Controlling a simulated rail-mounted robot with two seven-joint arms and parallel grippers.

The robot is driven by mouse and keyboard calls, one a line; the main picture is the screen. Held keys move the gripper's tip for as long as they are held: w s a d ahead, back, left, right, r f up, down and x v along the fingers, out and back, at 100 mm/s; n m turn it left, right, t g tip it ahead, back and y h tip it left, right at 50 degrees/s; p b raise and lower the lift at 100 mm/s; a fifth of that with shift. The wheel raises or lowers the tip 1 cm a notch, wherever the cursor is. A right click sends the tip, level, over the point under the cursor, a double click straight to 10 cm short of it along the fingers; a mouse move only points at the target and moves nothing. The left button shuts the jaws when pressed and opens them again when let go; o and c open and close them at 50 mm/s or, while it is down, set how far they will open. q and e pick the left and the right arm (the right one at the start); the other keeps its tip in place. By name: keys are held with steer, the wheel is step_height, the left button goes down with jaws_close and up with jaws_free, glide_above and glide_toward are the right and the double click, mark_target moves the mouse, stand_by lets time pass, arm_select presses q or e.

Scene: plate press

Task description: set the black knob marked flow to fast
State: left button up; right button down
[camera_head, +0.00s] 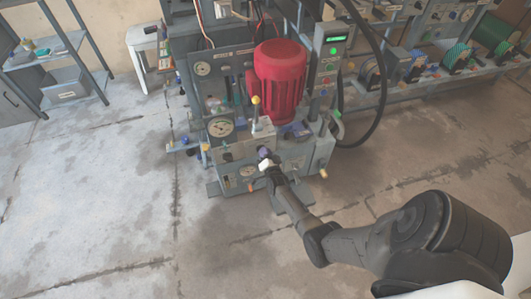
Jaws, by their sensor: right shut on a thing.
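My right arm reaches in from the lower right to the front of the grey hydraulic press unit (236,178). My right gripper (265,161) is at the front panel of the unit, shut on a small dark knob (263,152), which looks like the black flow knob. The gripper covers much of the knob, and its marking and pointer are too small to read. My left gripper is not in view.
A red motor (280,72) stands on top of the unit. Round gauges (221,127), a yellow-topped lever (256,101) and a control box with a green display (335,39) are close by. A black hose hangs at the right. Shelves stand left and right; the floor in front is clear.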

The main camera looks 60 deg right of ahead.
steer(key=c, duration=1.1)
jaws_free()
steer(key=shift+c, duration=0.2)
steer(key=shift+a, duration=0.1)
steer(key=p+v, duration=0.6)
steer(key=v, duration=0.7)
steer(key=shift+s+a, duration=0.3)
